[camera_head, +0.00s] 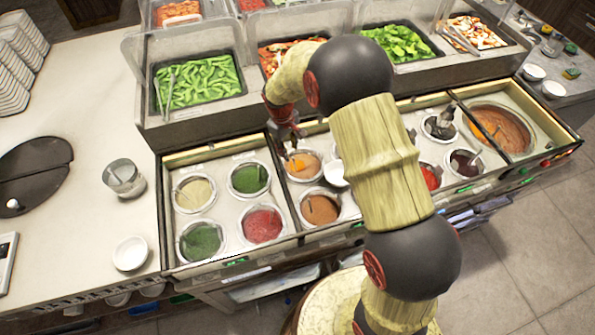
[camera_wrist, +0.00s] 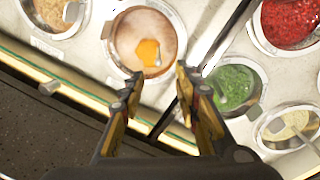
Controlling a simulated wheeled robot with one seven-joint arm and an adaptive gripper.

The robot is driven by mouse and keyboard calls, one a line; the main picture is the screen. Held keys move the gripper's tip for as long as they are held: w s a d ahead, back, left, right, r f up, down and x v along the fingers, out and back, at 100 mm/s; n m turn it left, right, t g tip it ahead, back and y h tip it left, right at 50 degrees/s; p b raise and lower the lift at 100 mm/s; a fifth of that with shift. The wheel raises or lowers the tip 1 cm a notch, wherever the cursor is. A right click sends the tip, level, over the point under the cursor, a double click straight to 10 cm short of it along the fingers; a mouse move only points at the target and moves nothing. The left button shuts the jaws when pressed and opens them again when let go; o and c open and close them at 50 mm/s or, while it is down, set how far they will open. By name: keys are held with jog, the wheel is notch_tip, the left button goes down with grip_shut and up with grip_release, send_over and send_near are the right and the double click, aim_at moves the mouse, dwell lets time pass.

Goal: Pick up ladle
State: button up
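My gripper (camera_wrist: 157,88) is open, with nothing between its fingers. In the head view my gripper (camera_head: 291,148) hangs over the sauce wells, near the back edge of a well of tan sauce (camera_head: 304,175). That same tan sauce seems to be the one in the wrist view (camera_wrist: 130,42), just beyond the fingertips. An orange patch and a small grey utensil part, perhaps a ladle (camera_wrist: 157,58), show in it. Other wells hold thin ladles or spoons, such as one in the dark sauce (camera_head: 474,158). Which one the task means I cannot tell.
Red sauce (camera_head: 262,226), green sauce (camera_head: 250,179) and beige sauce (camera_head: 194,194) fill wells at the left. Behind stand raised food trays, one with green pods (camera_head: 205,82). A glass (camera_head: 123,177) and a white bowl (camera_head: 130,253) stand on the left counter.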

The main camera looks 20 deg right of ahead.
aim_at(293, 157)
jog(key=f, duration=0.2)
jog(key=d+f+b, duration=0.1)
jog(key=f, duration=0.4)
jog(key=shift+s+d+f, duration=0.15)
jog(key=shift+d+f, duration=0.1)
jog(key=c, duration=0.4)
jog(key=c, duration=0.3)
grip_shut()
